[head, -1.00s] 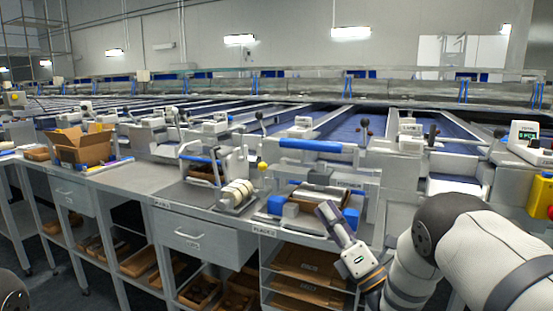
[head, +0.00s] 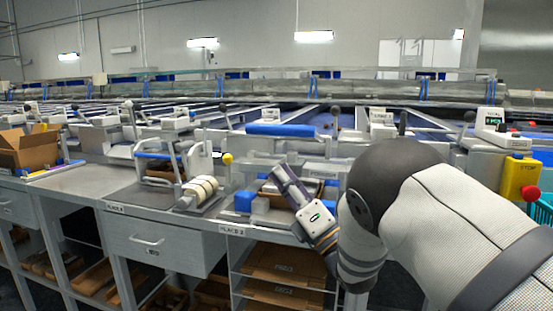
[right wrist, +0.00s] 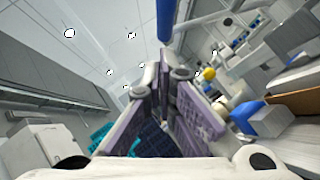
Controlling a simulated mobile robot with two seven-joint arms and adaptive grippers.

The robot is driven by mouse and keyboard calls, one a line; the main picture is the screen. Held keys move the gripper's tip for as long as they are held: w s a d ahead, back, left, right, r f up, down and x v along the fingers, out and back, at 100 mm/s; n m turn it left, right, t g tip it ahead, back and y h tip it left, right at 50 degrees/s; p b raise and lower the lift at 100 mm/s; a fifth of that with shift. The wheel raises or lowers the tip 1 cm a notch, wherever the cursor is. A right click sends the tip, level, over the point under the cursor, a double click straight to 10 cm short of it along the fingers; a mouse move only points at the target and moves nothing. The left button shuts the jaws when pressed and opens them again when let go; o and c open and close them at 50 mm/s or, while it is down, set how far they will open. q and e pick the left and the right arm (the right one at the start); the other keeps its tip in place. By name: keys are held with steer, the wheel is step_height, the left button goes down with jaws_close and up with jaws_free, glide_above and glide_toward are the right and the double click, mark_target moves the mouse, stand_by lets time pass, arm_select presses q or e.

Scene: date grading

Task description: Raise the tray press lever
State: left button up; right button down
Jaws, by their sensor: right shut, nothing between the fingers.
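The press station at the label PLACE 2 has blue blocks (head: 244,201) and a brown tray (head: 300,188), partly behind my right gripper. A long blue bar (head: 283,129) lies level above and behind it; I cannot tell whether it belongs to the press lever. A yellow knob (head: 227,158) stands left of the station and also shows in the right wrist view (right wrist: 209,73). My right gripper (head: 279,171) is shut and empty, in front of the tray as seen from the head. In the right wrist view its purple fingers (right wrist: 167,88) converge. My left gripper is out of view.
To the left stands another station with a blue-handled frame (head: 154,155) and pale rollers (head: 200,189). A cardboard box (head: 28,150) is at far left. A yellow stop box (head: 520,178) with a red button is at right. Shelves of trays (head: 282,265) are below the bench.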

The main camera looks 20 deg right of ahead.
mark_target(291, 135)
steer(key=w+r, duration=0.4)
steer(key=shift+d+r, duration=0.15)
steer(key=shift+r, duration=0.2)
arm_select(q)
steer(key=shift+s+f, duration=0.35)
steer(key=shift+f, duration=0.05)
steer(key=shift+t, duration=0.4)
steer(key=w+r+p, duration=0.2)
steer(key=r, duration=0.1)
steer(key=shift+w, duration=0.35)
arm_select(e)
step_height(291, 135, up, 8)
steer(key=w+d+m+h, duration=0.1)
steer(key=shift+w+m, duration=0.25)
steer(key=shift+m, duration=0.15)
steer(key=shift+d+f, duration=0.1)
steer(key=shift+f, duration=0.1)
